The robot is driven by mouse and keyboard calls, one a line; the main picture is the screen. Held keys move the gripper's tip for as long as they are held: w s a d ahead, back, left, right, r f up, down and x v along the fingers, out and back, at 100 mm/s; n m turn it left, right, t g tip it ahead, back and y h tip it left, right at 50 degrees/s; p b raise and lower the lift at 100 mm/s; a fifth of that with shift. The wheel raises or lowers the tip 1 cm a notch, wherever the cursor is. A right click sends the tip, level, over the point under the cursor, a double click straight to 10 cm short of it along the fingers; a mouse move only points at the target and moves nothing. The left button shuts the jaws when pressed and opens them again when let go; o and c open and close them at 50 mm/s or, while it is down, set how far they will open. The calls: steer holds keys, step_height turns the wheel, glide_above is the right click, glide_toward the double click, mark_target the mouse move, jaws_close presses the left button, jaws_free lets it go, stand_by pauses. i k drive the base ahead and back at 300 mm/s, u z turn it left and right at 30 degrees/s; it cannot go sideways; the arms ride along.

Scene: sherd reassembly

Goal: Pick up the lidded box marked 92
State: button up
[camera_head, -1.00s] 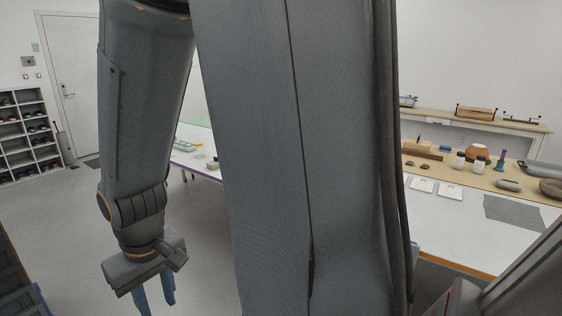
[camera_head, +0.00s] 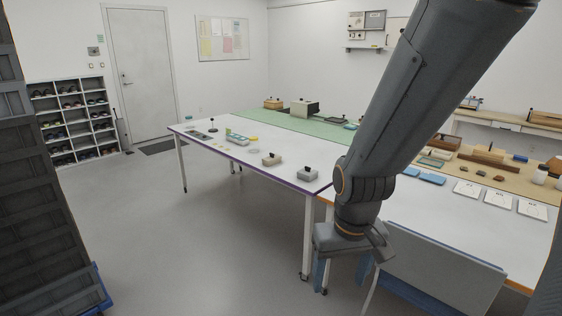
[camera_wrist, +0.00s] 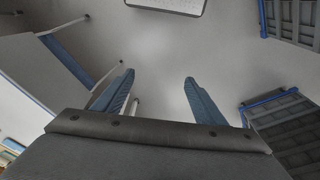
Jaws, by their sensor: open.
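My gripper (camera_head: 346,275) hangs low beside the corner of the white table, pointing down. In the wrist view my gripper (camera_wrist: 158,82) is open, with two blue fingers apart and only grey floor between them. Two small pale boxes with dark tops, a left one (camera_head: 271,159) and a right one (camera_head: 307,171), stand near the table's front edge, up and left of my gripper in the head view. A larger grey box with a dark top (camera_head: 304,108) stands at the back. No number 92 is readable on any box.
The white table (camera_head: 285,176) bears several small items and a green mat (camera_head: 285,122). A dark crate stack (camera_head: 45,200) rises at the left. Open floor (camera_head: 190,230) lies between.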

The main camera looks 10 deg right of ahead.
mark_target(273, 159)
steer(key=u, duration=0.7)
steer(key=i, duration=1.6)
steer(key=u, duration=0.3)
steer(key=i, duration=1.3)
steer(key=z, duration=1.3)
steer(key=i, duration=1)
steer(key=z, duration=0.85)
